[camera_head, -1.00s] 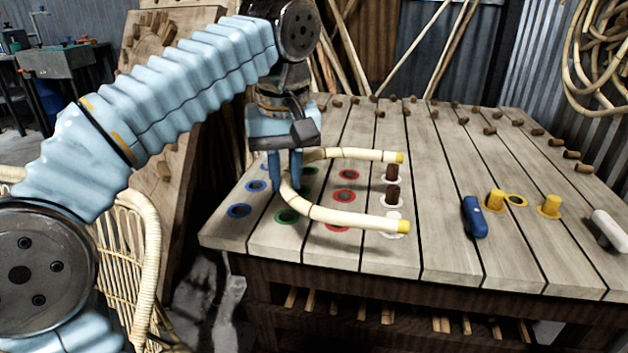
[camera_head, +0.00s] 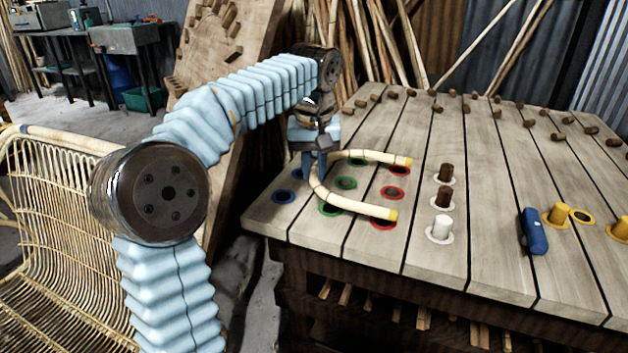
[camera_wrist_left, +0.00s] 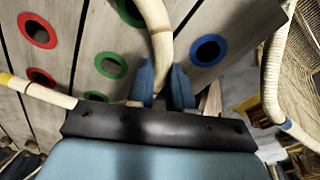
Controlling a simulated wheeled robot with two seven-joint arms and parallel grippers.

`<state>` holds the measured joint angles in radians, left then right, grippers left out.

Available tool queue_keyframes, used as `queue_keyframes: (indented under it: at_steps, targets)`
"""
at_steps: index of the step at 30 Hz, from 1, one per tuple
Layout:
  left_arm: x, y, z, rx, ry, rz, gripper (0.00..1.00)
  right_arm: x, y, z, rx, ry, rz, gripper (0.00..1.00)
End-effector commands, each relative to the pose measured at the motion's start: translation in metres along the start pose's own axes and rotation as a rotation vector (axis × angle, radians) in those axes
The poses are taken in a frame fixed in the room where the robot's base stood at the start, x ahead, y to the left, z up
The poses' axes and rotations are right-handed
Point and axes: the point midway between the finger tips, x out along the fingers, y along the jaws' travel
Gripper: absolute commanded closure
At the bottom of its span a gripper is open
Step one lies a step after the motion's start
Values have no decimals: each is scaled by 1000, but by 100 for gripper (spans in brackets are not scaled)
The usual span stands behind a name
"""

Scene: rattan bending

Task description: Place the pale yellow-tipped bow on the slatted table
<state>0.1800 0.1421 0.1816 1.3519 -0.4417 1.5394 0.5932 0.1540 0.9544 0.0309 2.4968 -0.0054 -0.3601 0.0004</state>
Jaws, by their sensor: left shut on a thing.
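The pale bow (camera_head: 345,202) is a U-shaped rattan piece with yellow tips that point right in the head view. My left gripper (camera_head: 314,172) is shut on its curved left end and holds it over the left part of the slatted table (camera_head: 425,240). The bow also shows in the left wrist view (camera_wrist_left: 160,40), between the blue fingers (camera_wrist_left: 162,85) of the gripper. Whether the bow touches the table is hard to tell. My right gripper is not in view.
Red (camera_head: 393,193), green (camera_head: 346,183) and blue (camera_head: 284,197) ringed holes lie under and around the bow. A rattan chair (camera_head: 60,200) stands at left.

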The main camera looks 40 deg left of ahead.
Motion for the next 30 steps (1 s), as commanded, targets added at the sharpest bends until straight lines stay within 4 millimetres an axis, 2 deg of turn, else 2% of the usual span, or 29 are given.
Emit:
queue_keyframes:
  at_steps: [3,6,15,16,21,30]
  targets:
    - [22,-2,2,-1,-4,-2,100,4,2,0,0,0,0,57]
    - [31,-1,3,-1,-3,-2,100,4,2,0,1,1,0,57]
    - [33,-1,3,-1,-1,0,100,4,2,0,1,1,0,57]
    - [34,-1,3,-1,-1,-1,78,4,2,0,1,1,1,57]
    - [33,-1,3,-1,-1,-1,54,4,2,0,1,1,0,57]
    - [30,-1,3,-1,-1,0,54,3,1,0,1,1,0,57]
